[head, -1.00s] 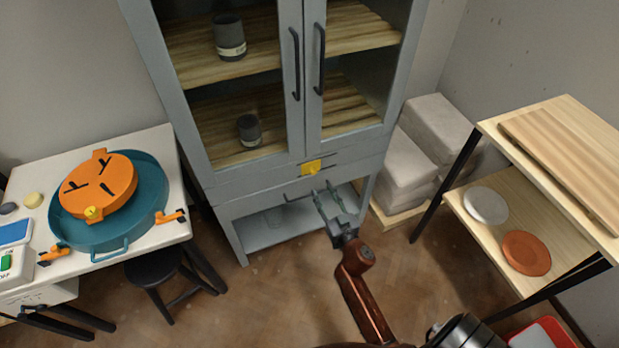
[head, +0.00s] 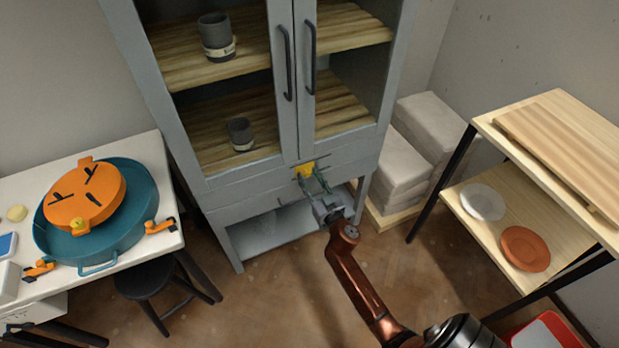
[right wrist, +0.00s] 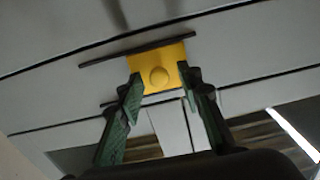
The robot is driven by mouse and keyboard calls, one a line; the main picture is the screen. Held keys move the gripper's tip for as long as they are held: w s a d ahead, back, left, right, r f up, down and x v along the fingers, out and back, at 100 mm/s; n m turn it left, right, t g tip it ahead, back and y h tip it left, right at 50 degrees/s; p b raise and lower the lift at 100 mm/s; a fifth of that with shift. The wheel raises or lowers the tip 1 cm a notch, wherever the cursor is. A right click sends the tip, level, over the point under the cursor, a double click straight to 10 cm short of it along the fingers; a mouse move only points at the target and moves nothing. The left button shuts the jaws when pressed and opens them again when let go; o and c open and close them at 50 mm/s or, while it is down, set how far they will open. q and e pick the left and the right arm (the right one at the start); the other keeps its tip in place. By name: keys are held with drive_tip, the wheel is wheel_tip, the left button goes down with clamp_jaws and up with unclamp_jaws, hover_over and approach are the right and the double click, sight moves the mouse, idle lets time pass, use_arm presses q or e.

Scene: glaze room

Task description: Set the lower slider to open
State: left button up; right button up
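The lower slider is a yellow plate (head: 305,169) with a round knob, set between two thin dark rails on the grey cabinet's front below the doors. In the right wrist view the yellow plate (right wrist: 160,57) and its knob show close up. My right gripper (head: 314,184) is right in front of it, fingers pointing at it. In the right wrist view the green fingers of my right gripper (right wrist: 160,80) are apart, with the knob between their tips; I cannot tell whether they touch the plate. No open or closed label is legible. My left gripper is not in view.
The grey cabinet (head: 240,187) has glass doors with dark handles (head: 309,58) just above. A table (head: 150,260) with an orange and teal mould stands left, over a dark stool (head: 148,282). A wooden shelf unit (head: 470,240) stands right, near stacked pale bags (head: 400,165).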

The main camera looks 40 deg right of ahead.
clamp_jaws()
idle(0.4)
